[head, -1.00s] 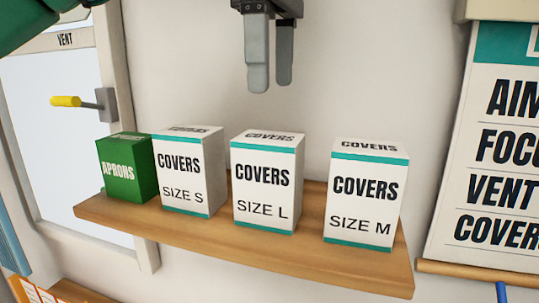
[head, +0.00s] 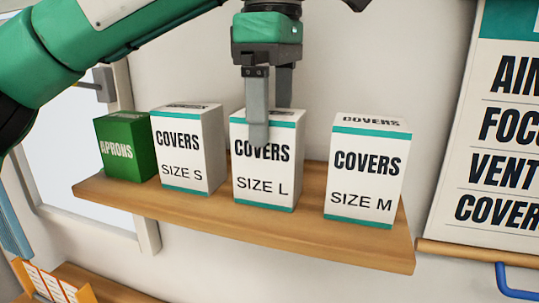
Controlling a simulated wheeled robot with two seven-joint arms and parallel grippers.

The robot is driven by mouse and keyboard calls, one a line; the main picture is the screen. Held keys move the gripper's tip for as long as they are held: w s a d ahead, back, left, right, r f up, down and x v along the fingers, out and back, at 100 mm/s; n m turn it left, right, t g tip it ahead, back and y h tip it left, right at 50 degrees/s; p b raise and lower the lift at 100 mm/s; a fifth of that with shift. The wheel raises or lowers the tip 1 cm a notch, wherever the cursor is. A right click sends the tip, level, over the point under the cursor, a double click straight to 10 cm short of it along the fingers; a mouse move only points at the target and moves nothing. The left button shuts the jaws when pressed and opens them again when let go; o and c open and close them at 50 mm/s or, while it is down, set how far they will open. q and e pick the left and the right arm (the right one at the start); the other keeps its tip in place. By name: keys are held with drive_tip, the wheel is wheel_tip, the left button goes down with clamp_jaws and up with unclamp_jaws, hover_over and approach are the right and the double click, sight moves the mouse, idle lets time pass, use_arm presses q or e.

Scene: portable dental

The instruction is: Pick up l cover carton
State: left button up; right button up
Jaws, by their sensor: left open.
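The size L cover carton (head: 262,187) is a white box with teal bands, upright on the wooden shelf (head: 235,222) between the size S and size M cartons. My left gripper (head: 270,125) is open and points down at this carton's top. One finger hangs in front of the carton's front face and covers part of the word COVERS. The other finger is behind, at the top, its tip hidden by the carton. I cannot tell whether either finger touches the carton. My right gripper is not in view.
The size S carton (head: 183,160) stands close on the left, with a green aprons box (head: 125,148) beyond it. The size M carton (head: 366,175) stands to the right across a gap. A wall poster (head: 490,130) hangs at the right.

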sight(269, 150)
use_arm(q)
drive_tip(key=f+p, duration=0.3)
drive_tip(key=f, duration=0.1)
drive_tip(key=shift+s+a+f, duration=0.1)
drive_tip(key=shift+s+a, duration=0.15)
drive_tip(key=shift+f, duration=0.25)
drive_tip(key=shift+d+f, duration=0.1)
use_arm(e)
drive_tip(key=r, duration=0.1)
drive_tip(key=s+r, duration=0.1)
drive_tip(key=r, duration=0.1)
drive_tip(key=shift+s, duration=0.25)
use_arm(q)
drive_tip(key=shift+c, duration=0.5)
drive_tip(key=c, duration=1)
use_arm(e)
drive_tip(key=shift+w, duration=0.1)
